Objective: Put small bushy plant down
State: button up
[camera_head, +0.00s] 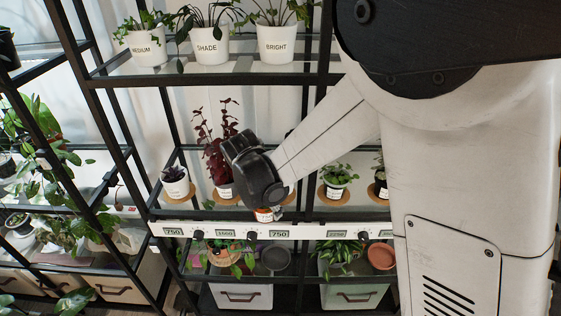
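My gripper (264,205) is at the middle shelf, just behind the white front rail. Its black wrist hides its fingers from this side. A small orange-brown pot (264,215) with a pale label shows just below it, partly behind the wrist. The plant in that pot is hidden, so I cannot tell whether the fingers hold it or whether the pot touches the shelf.
A tall dark-red plant (218,152) stands close left of my gripper. A small dark plant (174,182) stands further left. The white rail (310,232) with numbered green labels runs along the shelf front. Labelled white pots (276,44) fill the upper shelf. Bins (241,296) and pots are below.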

jog(key=w, duration=0.6)
jog(key=shift+w+d+r+p, duration=0.15)
jog(key=shift+d+r+p, duration=0.2)
jog(key=shift+r+p, duration=0.05)
jog(key=w+d, duration=0.1)
jog(key=d, duration=0.1)
jog(key=w+d, duration=0.1)
jog(key=w, duration=0.1)
jog(key=shift+w+d+f+p, duration=0.15)
jog(key=shift+d+f+p, duration=0.05)
jog(key=shift+d+p, duration=0.2)
jog(key=shift+a+f, duration=0.15)
jog(key=shift+f, duration=0.3)
jog(key=shift+f, duration=0.25)
jog(key=o, duration=1.5)
jog(key=shift+r, duration=0.1)
jog(key=shift+o, duration=0.2)
jog(key=v, duration=0.7)
jog(key=shift+r, duration=0.4)
